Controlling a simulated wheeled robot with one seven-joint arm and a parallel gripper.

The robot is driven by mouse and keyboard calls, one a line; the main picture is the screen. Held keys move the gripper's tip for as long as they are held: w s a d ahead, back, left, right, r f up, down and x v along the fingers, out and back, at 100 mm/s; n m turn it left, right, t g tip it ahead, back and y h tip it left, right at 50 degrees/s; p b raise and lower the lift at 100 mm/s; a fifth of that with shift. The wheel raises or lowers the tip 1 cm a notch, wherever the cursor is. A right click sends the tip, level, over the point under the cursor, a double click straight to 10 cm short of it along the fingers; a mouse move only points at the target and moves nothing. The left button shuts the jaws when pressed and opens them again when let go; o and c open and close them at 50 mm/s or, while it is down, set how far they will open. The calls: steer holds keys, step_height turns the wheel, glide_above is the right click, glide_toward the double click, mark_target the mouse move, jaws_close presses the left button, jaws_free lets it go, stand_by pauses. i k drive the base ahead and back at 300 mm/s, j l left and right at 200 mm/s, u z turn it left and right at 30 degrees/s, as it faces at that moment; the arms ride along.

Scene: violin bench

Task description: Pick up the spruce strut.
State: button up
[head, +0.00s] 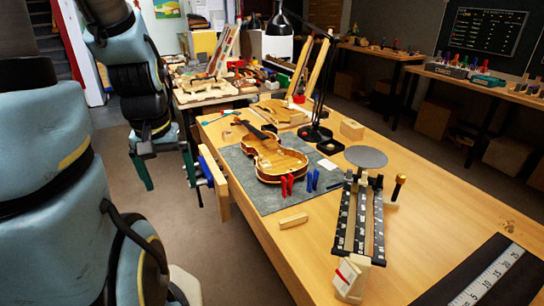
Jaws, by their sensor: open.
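A short pale wooden bar (293,220), which looks like the spruce strut, lies flat on the bench just off the front edge of the grey mat. My gripper (168,172) hangs at the left, beyond the bench's left edge. Its green fingers are spread apart with nothing seen between them. It is well apart from the bar, up and to the left in the picture. Nothing covers the bar.
An open violin body (268,153) lies on the grey mat (258,198). Red clamps (287,185) and blue clamps (313,180) stand near the bar. A long dark rack (345,218) is to its right. A vise (214,180) juts from the bench's left side.

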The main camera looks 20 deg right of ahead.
mark_target(298, 219)
steer(key=i+j, duration=0.25)
steer(key=i+j+z, duration=0.7)
steer(key=j, duration=0.4)
steer(key=i+z, duration=0.1)
steer(key=z, duration=0.4)
